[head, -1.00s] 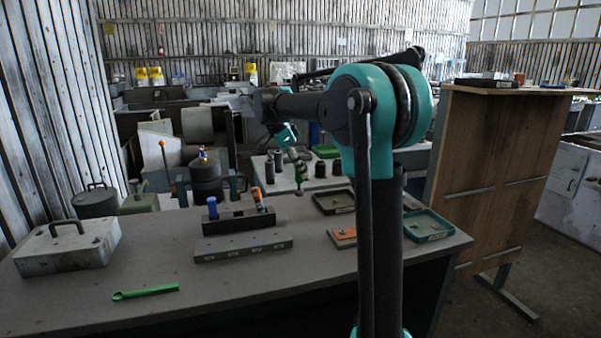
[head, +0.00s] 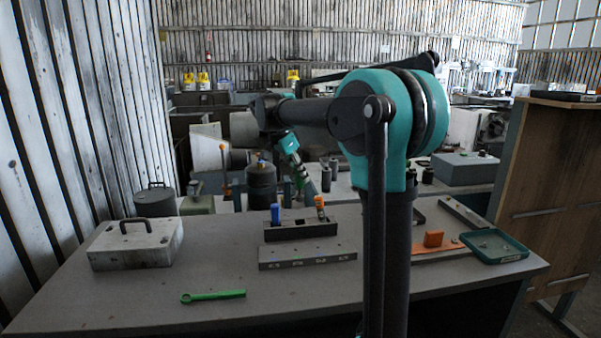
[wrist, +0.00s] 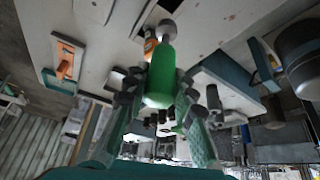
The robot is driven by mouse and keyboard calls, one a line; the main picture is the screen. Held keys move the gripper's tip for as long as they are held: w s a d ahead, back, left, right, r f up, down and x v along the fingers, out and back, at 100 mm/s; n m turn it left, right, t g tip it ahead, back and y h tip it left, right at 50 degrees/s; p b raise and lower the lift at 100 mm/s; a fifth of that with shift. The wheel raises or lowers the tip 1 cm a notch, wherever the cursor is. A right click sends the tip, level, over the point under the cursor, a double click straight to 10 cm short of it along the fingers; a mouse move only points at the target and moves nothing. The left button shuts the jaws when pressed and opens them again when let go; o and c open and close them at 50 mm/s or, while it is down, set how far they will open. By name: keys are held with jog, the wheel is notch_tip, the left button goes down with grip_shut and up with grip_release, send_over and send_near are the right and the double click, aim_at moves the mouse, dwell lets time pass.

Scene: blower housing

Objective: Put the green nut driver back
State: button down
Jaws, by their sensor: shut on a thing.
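In the wrist view my gripper (wrist: 165,92) is shut on the green nut driver (wrist: 161,72), its rounded green handle between the two fingers. In the head view my gripper (head: 302,172) hangs from the arm, behind and above a black rack (head: 300,231); the driver is too small and dark there to make out. A blue-handled driver (head: 275,213) stands upright at the rack's left, and an orange-handled driver (head: 320,206) stands, slightly tilted, at its right. The rack's middle shows no handle.
A grey labelled block (head: 307,257) lies in front of the rack. A green wrench (head: 213,296) lies near the table's front edge. A grey box with a handle (head: 136,244) stands left. A teal tray (head: 494,246) and an orange block (head: 434,239) are right.

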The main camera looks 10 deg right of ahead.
aim_at(301, 196)
jog(key=shift+f, duration=3.7)
jog(key=shift+f, duration=0.25)
jog(key=shift+f, duration=0.35)
jog(key=shift+f, duration=0.3)
jog(key=shift+f, duration=0.3)
jog(key=shift+f, duration=1.2)
jog(key=shift+f, duration=0.3)
jog(key=shift+f, duration=0.1)
